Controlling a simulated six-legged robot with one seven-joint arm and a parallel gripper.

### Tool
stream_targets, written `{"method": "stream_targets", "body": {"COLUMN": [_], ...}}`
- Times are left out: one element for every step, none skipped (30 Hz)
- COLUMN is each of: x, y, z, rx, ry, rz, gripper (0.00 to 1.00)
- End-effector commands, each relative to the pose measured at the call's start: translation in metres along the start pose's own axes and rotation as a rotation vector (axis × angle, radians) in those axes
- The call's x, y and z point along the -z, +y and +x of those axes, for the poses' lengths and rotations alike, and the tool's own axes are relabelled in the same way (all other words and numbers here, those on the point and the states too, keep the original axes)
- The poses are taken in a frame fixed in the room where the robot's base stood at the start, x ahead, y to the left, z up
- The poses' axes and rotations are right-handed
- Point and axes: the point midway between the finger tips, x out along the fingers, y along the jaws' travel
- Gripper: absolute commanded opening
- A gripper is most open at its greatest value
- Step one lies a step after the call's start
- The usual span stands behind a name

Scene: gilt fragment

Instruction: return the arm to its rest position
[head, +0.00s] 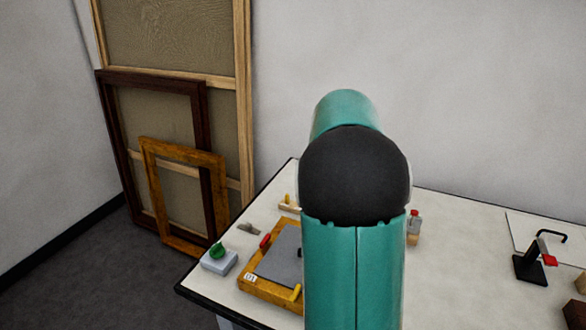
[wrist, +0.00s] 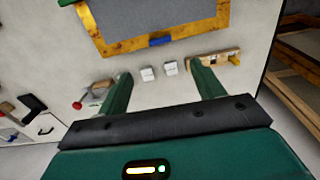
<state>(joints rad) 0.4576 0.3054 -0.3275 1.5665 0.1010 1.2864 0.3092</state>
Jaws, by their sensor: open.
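My arm (head: 353,270), teal with a black joint, rises in the middle of the head view and blocks part of the table. My gripper (wrist: 160,72) shows in the wrist view with its two green fingers well apart and nothing between them. It is above the table, and the head view hides it behind the arm. The gilt frame (head: 262,288) with a grey panel lies on the table, partly covered by my arm in the head view. In the wrist view the frame (wrist: 190,38) lies past the fingertips, with a blue piece (wrist: 160,40) at its edge.
The white table (head: 460,225) also holds a green-knobbed box (head: 219,260) and a black stand (head: 531,265). Two small white blocks (wrist: 148,73) and a wooden rack (wrist: 215,60) lie near the fingers. Empty frames (head: 182,200) lean on the wall at left.

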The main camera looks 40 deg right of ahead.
Motion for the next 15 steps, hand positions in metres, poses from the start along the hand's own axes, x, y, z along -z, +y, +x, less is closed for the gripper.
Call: {"method": "stream_targets", "body": {"x": [0.0,0.0,0.0,0.0,0.0,0.0,-0.001,-0.003,-0.008,-0.013,-0.019,-0.029,-0.038,-0.049,-0.065], "y": [0.0,0.0,0.0,0.0,0.0,0.0,-0.001,-0.002,-0.005,-0.007,-0.011,-0.016,-0.021,-0.025,-0.032], "z": [0.0,0.0,0.0,0.0,0.0,0.0,-0.001,-0.002,-0.004,-0.006,-0.009,-0.013,-0.018,-0.022,-0.027], "rx": [0.0,0.0,0.0,0.0,0.0,0.0,0.002,0.004,0.01,0.015,0.022,0.033,0.044,0.055,0.07], "ry": [0.0,0.0,0.0,0.0,0.0,0.0,0.001,0.003,0.007,0.01,0.015,0.023,0.032,0.04,0.052], "rz": [0.0,0.0,0.0,0.0,0.0,-0.001,-0.004,-0.009,-0.021,-0.033,-0.049,-0.077,-0.101,-0.13,-0.171], "gripper": [0.67,0.67,0.67,0.67,0.67,0.67,0.67,0.67,0.67,0.67,0.67,0.67,0.67,0.67,0.67]}}
